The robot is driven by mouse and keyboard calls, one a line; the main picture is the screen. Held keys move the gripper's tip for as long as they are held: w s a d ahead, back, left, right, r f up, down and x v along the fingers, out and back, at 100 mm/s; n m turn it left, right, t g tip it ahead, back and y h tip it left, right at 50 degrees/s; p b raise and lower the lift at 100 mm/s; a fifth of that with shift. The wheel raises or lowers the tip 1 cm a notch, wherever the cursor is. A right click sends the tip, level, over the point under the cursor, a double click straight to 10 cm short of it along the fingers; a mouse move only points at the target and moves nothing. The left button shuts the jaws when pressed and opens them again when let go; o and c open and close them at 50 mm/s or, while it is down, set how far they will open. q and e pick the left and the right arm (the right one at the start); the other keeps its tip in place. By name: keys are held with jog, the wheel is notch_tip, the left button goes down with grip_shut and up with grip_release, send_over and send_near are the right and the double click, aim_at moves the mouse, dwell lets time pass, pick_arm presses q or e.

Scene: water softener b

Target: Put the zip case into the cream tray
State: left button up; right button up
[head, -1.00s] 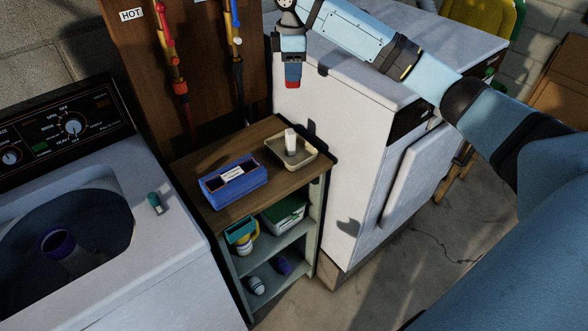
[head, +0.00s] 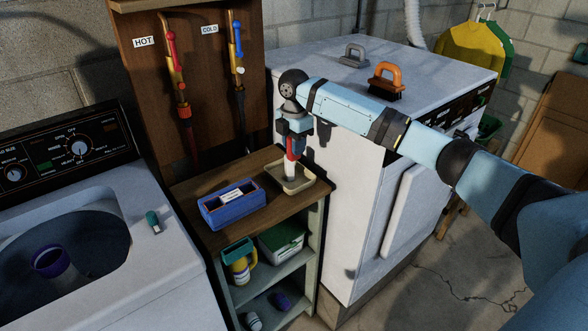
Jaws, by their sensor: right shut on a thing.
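The cream tray (head: 306,184) sits on the wooden top of the small shelf unit, at its back right corner. A white upright cylinder (head: 291,170) stands in the tray. My right gripper (head: 292,152) points down over the tray, shut on a small red thing (head: 289,148) that I take to be the zip case; the fingers partly hide it. Its lower end is in line with the cylinder's top; I cannot tell whether they touch. My left gripper is not in view.
A blue bin (head: 233,206) with a white label stands left of the tray. A washer (head: 165,270) with an open lid is at left. A white cabinet (head: 345,200) rises close on the right, with an orange-handled brush (head: 386,80) on top. Lower shelves hold several items.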

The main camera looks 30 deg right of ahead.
notch_tip(320, 180, down, 8)
jog(key=shift+f, duration=0.1)
dwell(0.4)
jog(key=shift+f+p, duration=0.35)
jog(key=shift+f, duration=0.2)
jog(key=o, duration=1)
jog(key=shift+r+b, duration=0.25)
jog(key=shift+b, duration=0.05)
notch_tip(320, 180, up, 13)
jog(key=shift+f, duration=0.15)
